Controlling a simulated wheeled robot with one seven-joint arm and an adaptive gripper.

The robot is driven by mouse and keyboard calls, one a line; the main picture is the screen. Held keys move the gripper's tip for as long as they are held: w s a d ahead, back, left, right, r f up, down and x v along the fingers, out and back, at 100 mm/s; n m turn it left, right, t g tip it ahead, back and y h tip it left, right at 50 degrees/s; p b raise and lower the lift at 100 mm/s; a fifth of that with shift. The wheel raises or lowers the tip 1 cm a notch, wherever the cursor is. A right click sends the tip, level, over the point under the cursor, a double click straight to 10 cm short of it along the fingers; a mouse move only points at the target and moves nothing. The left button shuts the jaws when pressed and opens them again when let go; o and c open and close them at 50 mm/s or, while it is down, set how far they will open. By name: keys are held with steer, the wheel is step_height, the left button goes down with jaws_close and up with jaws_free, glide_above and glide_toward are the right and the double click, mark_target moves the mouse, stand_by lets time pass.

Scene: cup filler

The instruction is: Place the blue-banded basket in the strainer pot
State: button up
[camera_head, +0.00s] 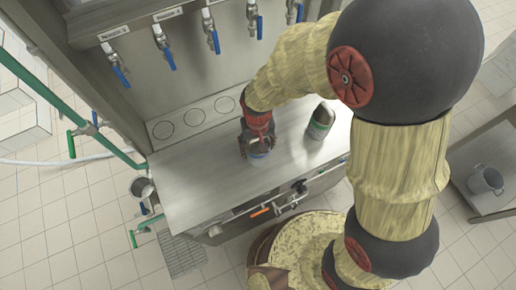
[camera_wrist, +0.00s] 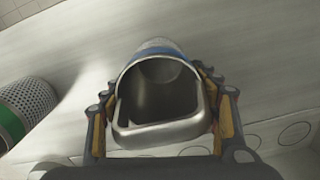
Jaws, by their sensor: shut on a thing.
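The blue-banded basket (camera_wrist: 160,50) is a metal container with a wide, rounded-square mouth facing the wrist camera. My gripper (camera_wrist: 160,112) is shut on it, with a finger at each side. In the head view, my gripper (camera_head: 257,138) points down over the steel counter, and the basket's blue band (camera_head: 258,160) shows just below the fingers. I cannot tell whether its base touches the counter. No pot is clearly marked as the strainer pot.
A perforated green-banded basket (camera_head: 320,121) stands right of my gripper; it also shows in the wrist view (camera_wrist: 28,105). Blue-handled taps (camera_head: 164,47) line the back panel above marked circles (camera_head: 193,117). The counter's left part (camera_head: 195,180) is clear.

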mark_target(257, 143)
steer(key=shift+r, duration=0.55)
steer(key=r, duration=0.2)
steer(key=shift+s+r, duration=0.2)
steer(key=shift+r, duration=0.2)
steer(key=s+r+p, duration=0.1)
steer(key=s+r, duration=0.8)
steer(key=s, duration=0.4)
steer(key=shift+s, duration=0.4)
